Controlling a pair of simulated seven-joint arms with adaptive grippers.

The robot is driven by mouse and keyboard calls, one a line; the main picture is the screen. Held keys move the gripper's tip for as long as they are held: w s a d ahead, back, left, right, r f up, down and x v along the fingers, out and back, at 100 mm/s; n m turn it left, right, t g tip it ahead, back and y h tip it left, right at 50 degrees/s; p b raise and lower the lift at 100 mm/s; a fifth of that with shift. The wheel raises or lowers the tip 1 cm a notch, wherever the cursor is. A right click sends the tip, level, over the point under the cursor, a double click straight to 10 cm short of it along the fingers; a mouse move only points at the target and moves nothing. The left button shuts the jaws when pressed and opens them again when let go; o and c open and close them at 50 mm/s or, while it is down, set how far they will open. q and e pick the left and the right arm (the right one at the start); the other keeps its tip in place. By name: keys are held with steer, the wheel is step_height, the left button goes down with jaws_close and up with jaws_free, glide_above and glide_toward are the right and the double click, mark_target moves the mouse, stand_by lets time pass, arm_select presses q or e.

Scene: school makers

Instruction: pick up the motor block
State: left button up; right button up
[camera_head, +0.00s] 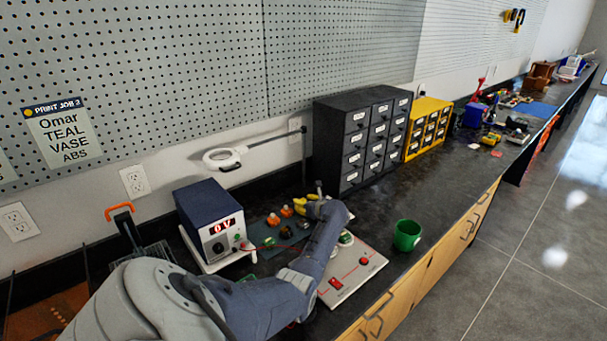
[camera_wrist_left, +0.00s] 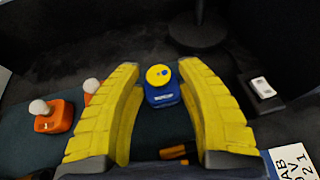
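The motor block looks to be the blue block with a yellow disc on top (camera_wrist_left: 161,94) in the left wrist view. It sits upright on the dark surface, between and slightly beyond my open left fingers (camera_wrist_left: 158,68), with a gap visible on each side. In the head view my left gripper (camera_head: 313,199) reaches down over the far part of the bench, and I cannot make out the blue block there. My right gripper is in neither view.
Orange blocks with white knobs (camera_wrist_left: 52,116) stand left of my fingers. A round black stand base (camera_wrist_left: 198,34) is behind the block. A power supply (camera_head: 211,221), black drawer cabinet (camera_head: 361,140), green cup (camera_head: 407,235) and switch panel (camera_head: 352,268) surround the arm.

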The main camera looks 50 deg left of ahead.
arm_select(q)
steer(key=shift+w+r, duration=0.1)
jaws_close()
steer(key=shift+r, duration=0.15)
